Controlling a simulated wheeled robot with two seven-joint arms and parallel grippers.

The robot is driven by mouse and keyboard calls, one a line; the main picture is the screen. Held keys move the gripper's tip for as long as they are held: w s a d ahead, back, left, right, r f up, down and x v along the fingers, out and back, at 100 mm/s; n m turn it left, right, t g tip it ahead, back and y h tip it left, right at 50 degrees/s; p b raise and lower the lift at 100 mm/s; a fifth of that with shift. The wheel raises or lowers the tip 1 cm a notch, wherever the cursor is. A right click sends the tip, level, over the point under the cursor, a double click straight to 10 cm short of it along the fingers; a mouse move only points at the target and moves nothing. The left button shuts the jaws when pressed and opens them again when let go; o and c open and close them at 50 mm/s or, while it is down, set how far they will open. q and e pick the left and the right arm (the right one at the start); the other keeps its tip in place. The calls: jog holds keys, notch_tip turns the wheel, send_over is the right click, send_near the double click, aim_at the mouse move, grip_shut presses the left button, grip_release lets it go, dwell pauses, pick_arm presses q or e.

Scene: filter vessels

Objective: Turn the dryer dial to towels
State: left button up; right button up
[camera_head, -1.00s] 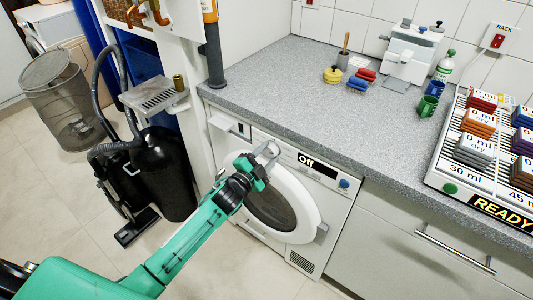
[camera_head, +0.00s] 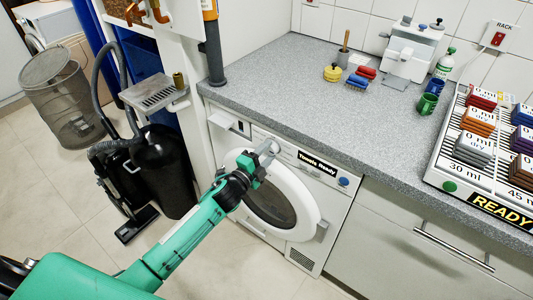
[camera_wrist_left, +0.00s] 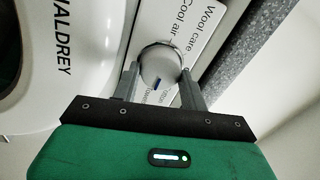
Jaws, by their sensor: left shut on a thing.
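The white dryer (camera_head: 305,248) stands under the grey counter, its round door closed. Its display (camera_head: 318,164) reads "Towels Ready". In the left wrist view the round dial (camera_wrist_left: 160,66) sits between the two fingers of my left gripper (camera_wrist_left: 160,82), which is shut on it. The dial's dark blue mark points down toward the gripper, near a partly hidden label. The labels "Wool care" and "Cool air" (camera_wrist_left: 197,28) show beside it. In the head view my left gripper (camera_head: 265,154) covers most of the dial. My right gripper is out of view.
A blue button (camera_head: 344,182) is at the dryer panel's right end. A black vacuum cleaner (camera_head: 165,175) stands left of the dryer. The floor in front is clear.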

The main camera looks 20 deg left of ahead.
pick_arm(q)
jog(key=o, duration=1)
jog(key=shift+s+a+f, duration=0.1)
jog(key=shift+s, duration=0.2)
jog(key=b+v, duration=0.1)
jog(key=v, duration=1.2)
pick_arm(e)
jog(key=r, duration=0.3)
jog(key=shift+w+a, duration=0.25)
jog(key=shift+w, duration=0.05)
pick_arm(q)
jog(key=shift+s, duration=0.1)
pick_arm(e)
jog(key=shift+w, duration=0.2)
